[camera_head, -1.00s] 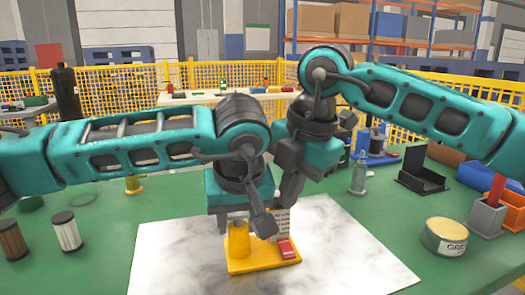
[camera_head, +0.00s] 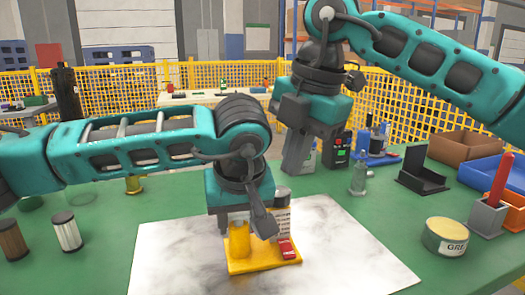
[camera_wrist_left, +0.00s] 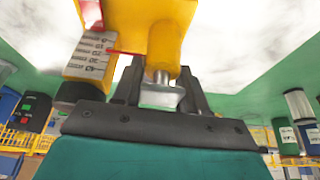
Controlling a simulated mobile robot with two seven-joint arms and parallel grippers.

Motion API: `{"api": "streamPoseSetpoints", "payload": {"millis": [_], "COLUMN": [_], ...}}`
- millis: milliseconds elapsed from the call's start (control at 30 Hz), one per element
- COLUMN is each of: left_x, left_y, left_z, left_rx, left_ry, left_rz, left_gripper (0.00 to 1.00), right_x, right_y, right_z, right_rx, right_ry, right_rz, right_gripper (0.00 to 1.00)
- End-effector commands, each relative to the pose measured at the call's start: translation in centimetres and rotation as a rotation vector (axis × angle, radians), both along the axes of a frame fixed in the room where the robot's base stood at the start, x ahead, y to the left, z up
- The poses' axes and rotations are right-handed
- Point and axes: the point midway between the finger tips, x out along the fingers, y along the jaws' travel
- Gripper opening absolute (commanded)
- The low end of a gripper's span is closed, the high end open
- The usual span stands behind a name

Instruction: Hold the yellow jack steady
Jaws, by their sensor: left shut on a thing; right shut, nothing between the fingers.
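The yellow jack (camera_head: 250,265) stands on the white marbled sheet in the middle of the table, with a red block on its base and a pale printed scale beside its column. My left gripper (camera_head: 242,224) reaches down over it and is shut on its upright column. In the left wrist view the jack (camera_wrist_left: 150,18) shows its yellow body and numbered scale, and the fingers of my left gripper (camera_wrist_left: 160,82) sit either side of a metal stem. My right gripper (camera_head: 297,158) is shut and empty, raised behind and right of the jack; its fingertips are hard to make out.
The white sheet (camera_head: 340,250) is clear around the jack. Two filters (camera_head: 66,231) stand at the left. A grease tin (camera_head: 446,237), a black holder (camera_head: 424,172), a grey bin (camera_head: 487,216) with a red stick and a blue bin (camera_head: 484,174) are at the right. Yellow fencing stands behind.

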Motion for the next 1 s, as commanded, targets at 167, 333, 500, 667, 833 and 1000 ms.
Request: {"api": "streamPoseSetpoints", "payload": {"millis": [167,333,500,667,833,1000], "left_x": [-0.3,-0.3,-0.1,-0.1,-0.1,-0.9], "left_y": [-0.1,0.0,0.0,0.0,0.0,-0.2], "left_z": [-0.7,-0.7,-0.4,-0.3,0.1,2.1], "left_rx": [0.004,0.005,0.002,0.002,0.001,0.000], "left_ry": [0.015,0.015,0.009,0.006,0.003,0.001], "left_rz": [-0.005,-0.004,-0.003,-0.001,-0.001,-0.001], "left_gripper": [0.00,0.51,0.67,0.72,0.72,0.72], "right_x": [0.0,0.0,0.0,0.0,0.0,0.0], "right_y": [0.0,0.0,0.0,0.0,0.0,0.0], "right_z": [-0.1,-0.1,-0.1,-0.1,0.0,0.0], "right_rx": [0.000,0.000,0.000,0.000,0.000,0.000], "right_ry": [0.000,0.000,0.000,0.000,0.000,0.000], "right_rz": [0.000,0.000,0.000,0.000,0.000,0.000], "right_gripper": [0.00,0.00,0.00,0.00,0.00,0.00]}}
